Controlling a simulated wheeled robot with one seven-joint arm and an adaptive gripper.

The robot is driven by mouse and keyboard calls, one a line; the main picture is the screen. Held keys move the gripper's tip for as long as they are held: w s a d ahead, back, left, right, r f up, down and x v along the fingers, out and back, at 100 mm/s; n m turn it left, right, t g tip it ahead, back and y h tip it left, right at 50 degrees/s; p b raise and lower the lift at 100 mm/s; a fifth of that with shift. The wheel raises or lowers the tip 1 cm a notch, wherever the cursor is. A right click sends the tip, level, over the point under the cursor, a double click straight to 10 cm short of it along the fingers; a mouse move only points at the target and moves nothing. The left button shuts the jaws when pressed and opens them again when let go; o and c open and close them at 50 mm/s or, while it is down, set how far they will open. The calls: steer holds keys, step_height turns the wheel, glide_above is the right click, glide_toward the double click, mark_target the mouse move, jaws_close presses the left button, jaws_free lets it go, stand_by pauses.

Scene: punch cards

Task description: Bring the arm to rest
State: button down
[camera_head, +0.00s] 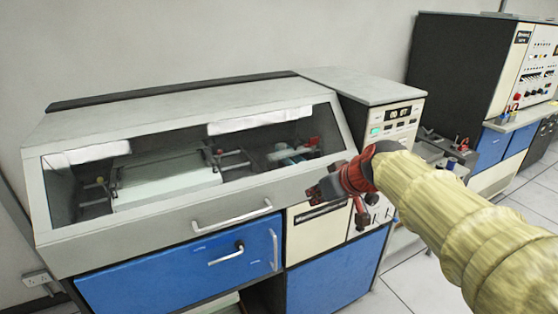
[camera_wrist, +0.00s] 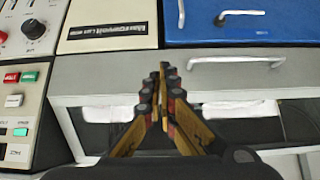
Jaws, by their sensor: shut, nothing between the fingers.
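My gripper (camera_head: 325,190) is at the end of my arm, which reaches in from the right in the head view. It hangs in front of the right end of the card machine (camera_head: 120,226), near its slanted glass window. In the wrist view my gripper (camera_wrist: 163,72) has its fingers together at the tips with nothing between them. The machine's window cover is down, with a pale handle (camera_head: 232,217) on its front. Through the glass a stack of pale cards (camera_head: 165,183) shows. I cannot tell how far the fingers are from the machine.
A blue door (camera_head: 190,272) with a bar handle is below the cover. A control panel with a lit display (camera_head: 398,112) stands at the machine's right. A taller cabinet (camera_head: 455,65) is at the back right. Pale floor (camera_head: 400,280) is open at the lower right.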

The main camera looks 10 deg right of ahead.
steer(key=s+f+m+g, duration=0.35)
steer(key=s+f, duration=0.25)
steer(key=s, duration=0.3)
steer(key=s+a+h+p, duration=0.2)
steer(key=s+a, duration=0.2)
steer(key=s, duration=1.2)
steer(key=shift+s+a+f+n, duration=0.2)
steer(key=shift+s+f+n, duration=0.05)
steer(key=shift+n, duration=0.1)
